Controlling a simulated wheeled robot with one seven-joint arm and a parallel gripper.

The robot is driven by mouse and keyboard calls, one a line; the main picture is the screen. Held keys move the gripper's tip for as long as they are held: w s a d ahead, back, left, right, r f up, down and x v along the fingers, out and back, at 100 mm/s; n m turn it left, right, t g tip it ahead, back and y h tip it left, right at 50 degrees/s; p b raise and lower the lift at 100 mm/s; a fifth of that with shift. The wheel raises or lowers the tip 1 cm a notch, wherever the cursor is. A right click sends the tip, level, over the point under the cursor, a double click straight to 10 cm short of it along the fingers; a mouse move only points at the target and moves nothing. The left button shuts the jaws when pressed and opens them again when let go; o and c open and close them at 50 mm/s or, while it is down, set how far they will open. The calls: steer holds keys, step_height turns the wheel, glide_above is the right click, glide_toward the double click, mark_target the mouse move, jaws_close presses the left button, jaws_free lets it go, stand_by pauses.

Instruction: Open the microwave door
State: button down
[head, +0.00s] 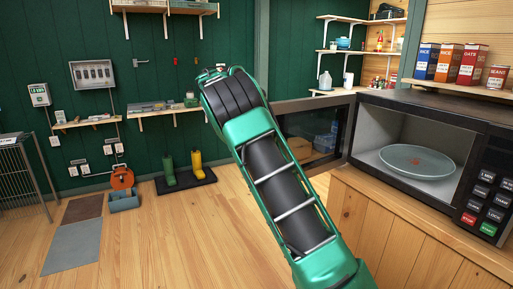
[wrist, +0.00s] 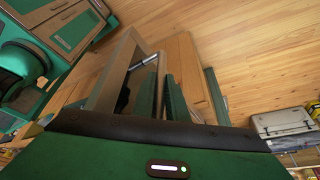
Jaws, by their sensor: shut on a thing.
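The black microwave (head: 405,125) stands on a wooden cabinet at the right in the head view. Its door (head: 292,110) is swung wide open to the left, with a dark glass pane, and the cavity with a round glass plate (head: 418,161) is exposed. In the wrist view my gripper (wrist: 163,95) has its green fingers at the door's frame (wrist: 118,72), close to a silvery bar (wrist: 147,62) that looks like the handle. The fingers are shut on the door handle; the exact contact is partly hidden. My arm hides the gripper in the head view.
A shelf with several boxes (head: 448,63) and a can (head: 496,77) is above the microwave. The wooden cabinet (head: 400,235) is below it. The floor at left is mostly clear.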

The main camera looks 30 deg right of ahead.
steer(key=shift+s+d, duration=0.1)
steer(key=shift+d, duration=0.3)
steer(key=c, duration=1.8)
jaws_free()
steer(key=shift+d, duration=0.1)
steer(key=shift+o, duration=0.2)
steer(key=shift+a, duration=0.3)
steer(key=shift+a, duration=0.1)
steer(key=v, duration=1)
steer(key=shift+w+r, duration=0.25)
